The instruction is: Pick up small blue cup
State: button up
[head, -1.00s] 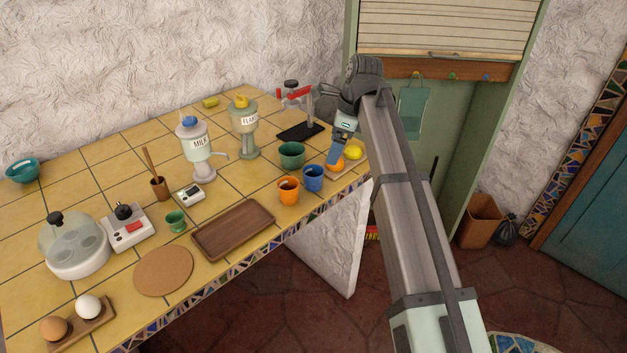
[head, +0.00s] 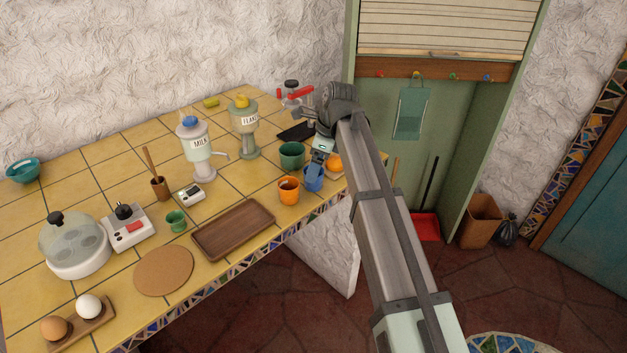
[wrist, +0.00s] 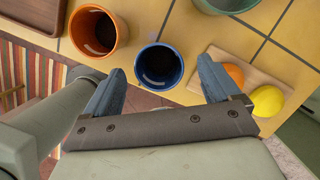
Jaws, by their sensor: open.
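The small blue cup (head: 312,181) stands upright near the counter's front edge, partly hidden by my gripper in the head view. In the wrist view the blue cup (wrist: 159,66) lies between and just beyond the two blue fingers, its dark inside facing the camera. My gripper (wrist: 157,88) is open and empty, with one finger toward each side of the cup. In the head view my gripper (head: 316,168) is over the cup; whether a finger touches it I cannot tell.
An orange cup (head: 289,191) stands close to the left of the blue cup. A green cup (head: 292,155) is behind it. An orange fruit (wrist: 235,75) and a lemon (wrist: 267,101) lie on a small board (wrist: 216,52) to the right. A brown tray (head: 233,229) is farther left.

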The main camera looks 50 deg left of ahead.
jog(key=shift+x, duration=2.5)
jog(key=shift+d, duration=0.1)
jog(key=c, duration=1.1)
jog(key=shift+r, duration=0.1)
notch_tip(320, 180, up, 8)
jog(key=s+a+m, duration=0.2)
jog(key=s+a, duration=0.3)
jog(key=s, duration=0.1)
jog(key=s+a+f+m+t, duration=0.1)
jog(key=s+a+m, duration=0.1)
jog(key=s+a, duration=0.3)
jog(key=s+a+m, duration=0.2)
jog(key=s+a, duration=0.3)
jog(key=s, duration=0.2)
jog(key=shift+f+t+y, duration=0.25)
jog(key=shift+t+y, duration=0.05)
